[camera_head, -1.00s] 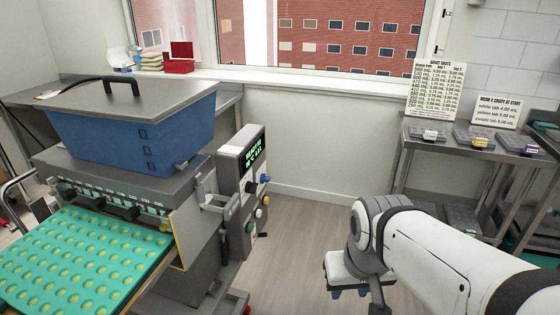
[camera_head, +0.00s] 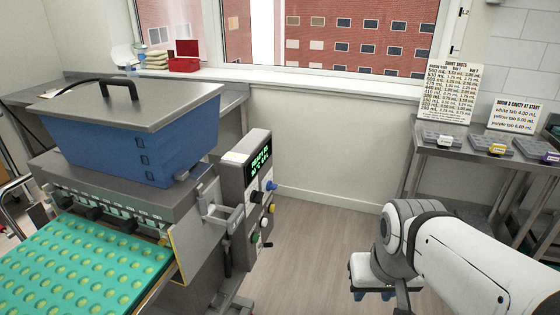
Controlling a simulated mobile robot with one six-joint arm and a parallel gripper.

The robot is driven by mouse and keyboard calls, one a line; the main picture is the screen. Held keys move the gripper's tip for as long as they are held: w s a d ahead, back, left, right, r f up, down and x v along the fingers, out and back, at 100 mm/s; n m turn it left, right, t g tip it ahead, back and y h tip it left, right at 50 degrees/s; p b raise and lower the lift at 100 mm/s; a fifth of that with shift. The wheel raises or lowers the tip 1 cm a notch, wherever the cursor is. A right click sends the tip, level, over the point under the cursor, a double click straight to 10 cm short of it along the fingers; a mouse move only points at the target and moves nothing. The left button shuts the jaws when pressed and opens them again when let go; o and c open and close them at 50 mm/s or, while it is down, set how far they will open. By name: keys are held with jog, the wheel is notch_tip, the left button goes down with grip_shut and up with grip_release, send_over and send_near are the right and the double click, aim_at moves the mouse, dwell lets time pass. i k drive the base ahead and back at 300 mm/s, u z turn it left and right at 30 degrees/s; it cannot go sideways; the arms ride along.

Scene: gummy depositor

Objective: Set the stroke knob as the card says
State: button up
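The depositor's control panel (camera_head: 247,186) stands left of centre, with a lit green display (camera_head: 259,160) too small to read. I cannot tell which is the stroke knob. A card (camera_head: 517,115) on the right bench reads white tab 4.00 mL, yellow tab 5.00 mL, purple tab 6.00 mL. A larger card (camera_head: 449,92) headed "short shots" lists figures. My gripper (camera_head: 373,295) hangs low at bottom right, apart from the panel; its opening is unclear.
A teal mould tray (camera_head: 84,262) lies under the nozzles, below the blue hopper (camera_head: 130,135). Trays with white (camera_head: 445,141), yellow (camera_head: 497,149) and purple (camera_head: 550,157) tabs sit on the right bench. Open floor (camera_head: 320,240) lies between panel and arm.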

aim_at(270, 186)
jog(key=u, duration=0.05)
jog(key=i, duration=0.95)
jog(key=u, duration=0.6)
